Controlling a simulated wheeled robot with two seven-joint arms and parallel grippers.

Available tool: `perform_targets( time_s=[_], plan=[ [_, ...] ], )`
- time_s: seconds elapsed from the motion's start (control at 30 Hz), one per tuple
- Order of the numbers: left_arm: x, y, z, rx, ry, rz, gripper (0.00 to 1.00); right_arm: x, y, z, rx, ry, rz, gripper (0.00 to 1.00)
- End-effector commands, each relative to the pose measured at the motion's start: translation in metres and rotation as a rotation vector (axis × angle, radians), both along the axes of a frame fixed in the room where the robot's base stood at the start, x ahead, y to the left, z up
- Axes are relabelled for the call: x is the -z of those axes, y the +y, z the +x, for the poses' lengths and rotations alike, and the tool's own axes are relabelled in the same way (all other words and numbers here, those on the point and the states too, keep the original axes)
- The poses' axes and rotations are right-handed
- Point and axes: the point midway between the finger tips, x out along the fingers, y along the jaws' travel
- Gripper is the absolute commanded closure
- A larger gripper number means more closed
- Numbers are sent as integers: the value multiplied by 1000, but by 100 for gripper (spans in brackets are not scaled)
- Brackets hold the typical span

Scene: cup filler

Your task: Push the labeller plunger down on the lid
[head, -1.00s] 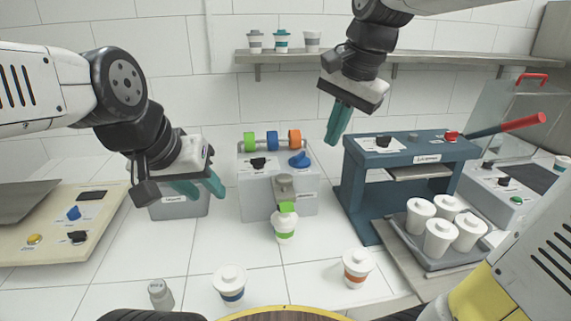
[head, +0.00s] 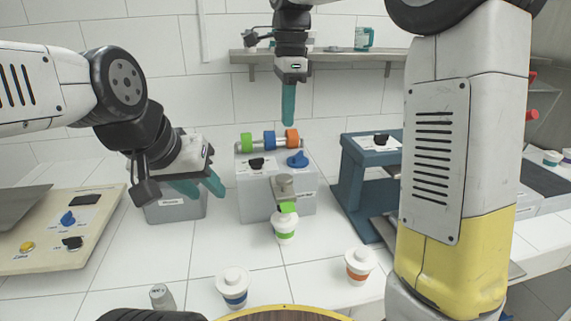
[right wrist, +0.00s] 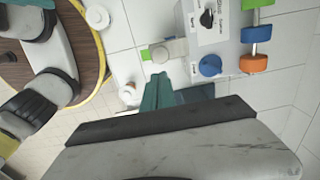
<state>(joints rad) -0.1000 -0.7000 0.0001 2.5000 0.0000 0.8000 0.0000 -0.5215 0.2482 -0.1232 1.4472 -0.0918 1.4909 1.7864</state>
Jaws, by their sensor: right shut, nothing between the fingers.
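The labeller (head: 249,200) is a grey box with green, blue and orange rolls on top. Its grey plunger (head: 284,184) juts out at the front, with a green pad (head: 288,207) below it. A white cup with a green band (head: 285,231) stands under the pad, its lid at or just below the pad; I cannot tell if they touch. The plunger (right wrist: 172,49) also shows in the right wrist view. My right gripper (head: 288,118) is shut and empty, pointing down above the labeller, apart from the plunger. My left gripper (head: 205,188) is open and empty, left of the labeller.
A blue cup (head: 232,284) and an orange cup (head: 359,265) stand in front. A dark blue press (head: 356,190) stands right, partly hidden by my right arm. A shelf (head: 330,54) is behind.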

Motion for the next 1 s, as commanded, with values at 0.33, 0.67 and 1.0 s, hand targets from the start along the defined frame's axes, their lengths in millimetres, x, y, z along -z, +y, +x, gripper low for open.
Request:
perform_targets(
  time_s=[0.33, 0.67, 1.0],
  plan=[
    [0, 0, 0, 0, 0, 0, 64, 25, 0, -1, -1, 3, -1, 100],
    [0, 0, 0, 0, 0, 0, 64, 95, 2, 0, -1, 4, -1, 100],
    [0, 0, 0, 0, 0, 0, 64, 137, 4, 1, -1, 0, 1, 100]
  ],
)
